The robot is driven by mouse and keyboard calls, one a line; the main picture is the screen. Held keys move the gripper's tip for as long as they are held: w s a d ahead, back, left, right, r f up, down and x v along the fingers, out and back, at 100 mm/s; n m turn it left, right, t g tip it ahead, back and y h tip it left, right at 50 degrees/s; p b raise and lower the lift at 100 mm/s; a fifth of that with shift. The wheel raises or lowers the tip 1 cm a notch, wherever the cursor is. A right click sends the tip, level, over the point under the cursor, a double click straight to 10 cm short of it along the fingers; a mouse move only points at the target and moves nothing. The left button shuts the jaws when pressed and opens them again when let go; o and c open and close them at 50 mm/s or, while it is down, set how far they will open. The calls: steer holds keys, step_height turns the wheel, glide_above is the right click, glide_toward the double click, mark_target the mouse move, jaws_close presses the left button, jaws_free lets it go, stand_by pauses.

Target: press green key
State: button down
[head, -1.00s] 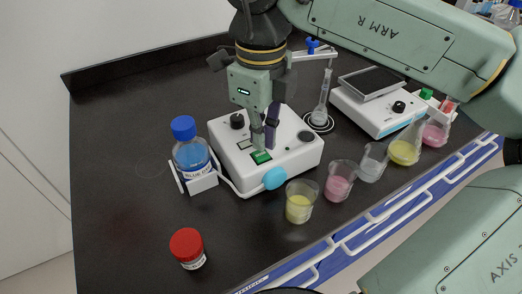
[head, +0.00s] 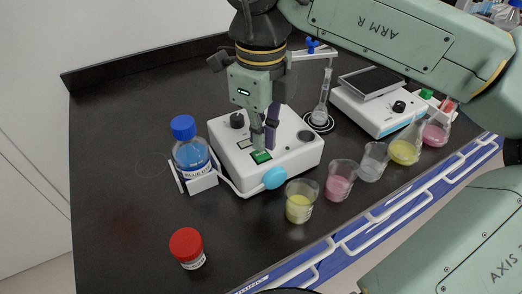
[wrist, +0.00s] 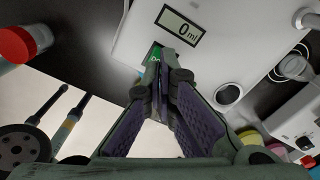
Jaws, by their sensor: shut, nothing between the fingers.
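The green key (head: 261,157) is on the top face of the white dispenser box (head: 302,149). It also shows in the wrist view (wrist: 155,52), partly covered by my fingertips. My gripper (head: 265,148) is shut and empty, pointing down with its tips at the key's far edge in the head view. In the wrist view the closed fingertips (wrist: 160,62) overlap the key; I cannot tell whether they touch or press it. The dispenser's display (wrist: 181,25) reads 0 ml.
A blue-capped bottle (head: 192,160) stands left of the dispenser. A red-capped jar (head: 187,248) stands in front. Several beakers, including a yellow one (head: 300,207), line the right front edge. A balance (head: 374,101) stands at the back right. The table's left side is clear.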

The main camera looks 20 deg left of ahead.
mark_target(261, 154)
steer(key=shift+f+b, duration=0.8)
steer(key=shift+f, duration=0.2)
steer(key=shift+r, duration=0.15)
step_height(261, 154, up, 7)
steer(key=p, duration=0.5)
stand_by(0.5)
